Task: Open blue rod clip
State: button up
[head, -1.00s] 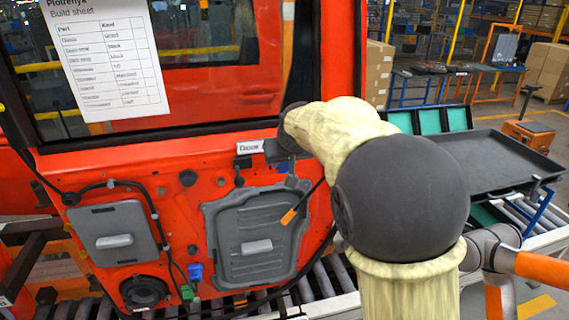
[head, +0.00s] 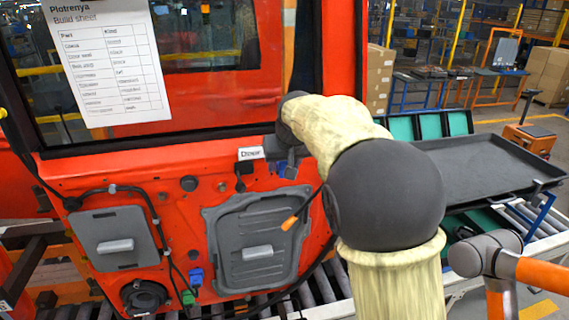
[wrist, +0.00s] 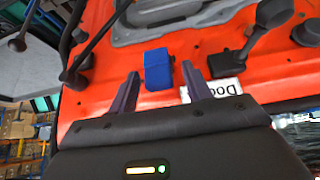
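The blue rod clip (wrist: 158,70) is a small blue block on the orange-red door panel, just ahead of my gripper in the wrist view. My gripper (wrist: 160,88) is open, with one dark finger on each side of the clip's near end. I cannot tell whether the fingers touch it. In the head view my gripper (head: 289,169) is at the door's upper right, below the window, and my arm hides part of it. A bit of blue (head: 281,169) shows beside the fingers there.
A white door label (head: 251,153) and a black latch part (wrist: 230,60) are close by. A grey panel (head: 258,240) with a handle and an orange-tipped cable (head: 290,223) lie below. A second blue connector (head: 195,277) is lower on the door. A dark tray (head: 490,165) stands right.

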dwell(0.3)
jog(key=b+v, duration=0.5)
jog(key=v, duration=1.2)
jog(key=s+d+f+m+g+h+b, duration=0.15)
jog(key=d+f+b, duration=0.3)
jog(key=f, duration=0.95)
jog(key=s+d+f+m+b, duration=0.1)
jog(key=s+d+f+b, duration=0.3)
jog(key=f, duration=1.1)
jog(key=s+d+f+g+b, duration=0.1)
jog(key=s+d+f+b, duration=0.1)
jog(key=s+f, duration=0.4)
jog(key=s+d+f+g+b, duration=0.1)
jog(key=s+d+f, duration=0.4)
jog(key=f, duration=0.9)
jog(key=s, duration=0.2)
jog(key=shift+s+f+m+b, duration=0.3)
jog(key=shift+f+m+b, duration=0.05)
jog(key=shift+f, duration=0.05)
jog(key=shift+c, duration=0.2)
